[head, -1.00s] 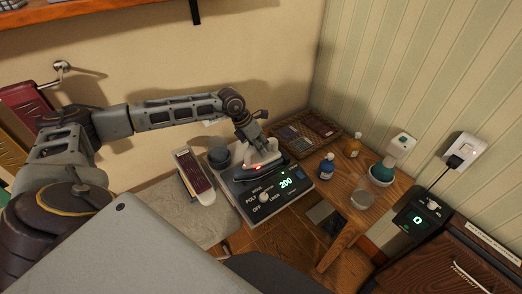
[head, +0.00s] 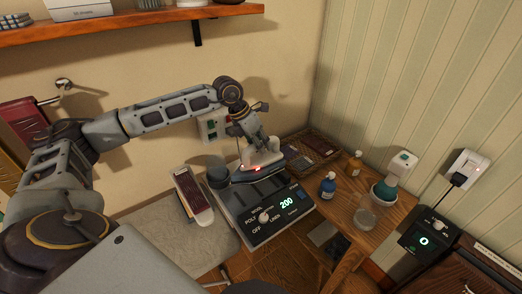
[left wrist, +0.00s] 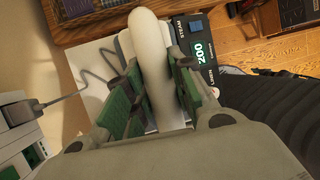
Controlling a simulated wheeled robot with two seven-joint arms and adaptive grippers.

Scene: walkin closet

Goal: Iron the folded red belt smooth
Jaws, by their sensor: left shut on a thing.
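The folded dark red belt (head: 197,192) lies on a narrow white board to the left of the control station. The white iron (head: 268,157), with a small red light, is at the far part of the grey station (head: 252,222), whose display reads 200. My left gripper (head: 256,148) is shut on the iron's handle. In the left wrist view the pale handle (left wrist: 150,50) runs between the fingers (left wrist: 152,80). The iron appears slightly above the station; exact contact is hard to tell. My right gripper is not in view.
A grey pad (head: 165,225) lies left of the station. A compartmented tray (head: 312,150) is behind.

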